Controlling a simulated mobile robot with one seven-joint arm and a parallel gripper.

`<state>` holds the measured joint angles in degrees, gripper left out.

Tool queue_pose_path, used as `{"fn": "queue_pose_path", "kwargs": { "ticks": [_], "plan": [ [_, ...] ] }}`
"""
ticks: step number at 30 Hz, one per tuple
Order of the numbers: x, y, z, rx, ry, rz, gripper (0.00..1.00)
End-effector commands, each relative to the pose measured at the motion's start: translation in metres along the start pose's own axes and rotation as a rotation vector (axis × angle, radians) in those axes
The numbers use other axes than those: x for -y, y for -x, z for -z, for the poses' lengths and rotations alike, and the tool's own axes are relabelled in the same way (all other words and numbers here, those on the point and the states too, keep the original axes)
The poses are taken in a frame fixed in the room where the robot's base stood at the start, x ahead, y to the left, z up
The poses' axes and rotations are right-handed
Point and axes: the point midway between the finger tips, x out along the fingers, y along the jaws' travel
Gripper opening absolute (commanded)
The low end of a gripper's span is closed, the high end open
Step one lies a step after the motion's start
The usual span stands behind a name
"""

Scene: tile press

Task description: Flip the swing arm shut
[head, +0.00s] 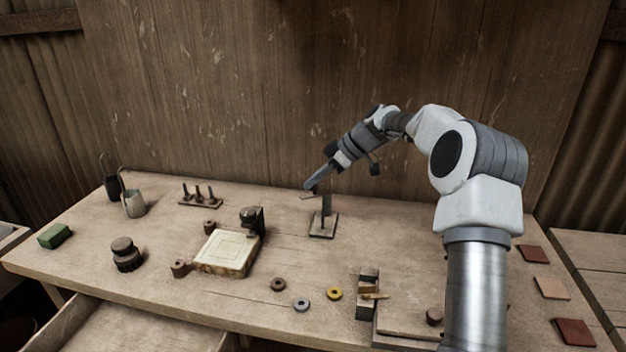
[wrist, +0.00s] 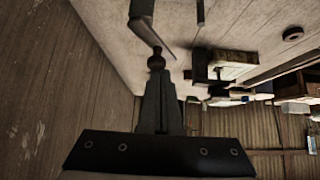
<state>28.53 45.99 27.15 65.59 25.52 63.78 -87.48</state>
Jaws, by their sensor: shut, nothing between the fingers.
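A small stand (head: 323,228) with a flat square base and an upright post is at the back middle of the bench. A thin bar (head: 308,196), which looks like the swing arm, reaches left from near the top of the post. In the wrist view a dark bar (wrist: 149,36) slants just past my fingertips, and a small round knob (wrist: 156,61) sits right at the tips. My gripper (head: 311,185) is shut and empty, pointing down and left at the bar. I cannot tell whether it touches the bar or knob.
A pale square block (head: 227,252) with a dark clamp-like piece (head: 252,220) stands left of the stand. Loose rings (head: 334,294) lie in front. A stepped block piece (head: 367,295) is at the front edge. The wooden wall (head: 250,90) rises close behind. Bench around the stand's base is clear.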

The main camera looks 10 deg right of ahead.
Motion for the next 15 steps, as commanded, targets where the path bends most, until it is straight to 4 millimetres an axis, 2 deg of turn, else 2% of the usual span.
{"fn": "queue_pose_path", "kwargs": {
  "ticks": [15],
  "plan": [
    [0.0010, 0.0012, -0.0025, 0.002, 0.035, 0.034, 0.00]
  ]
}}
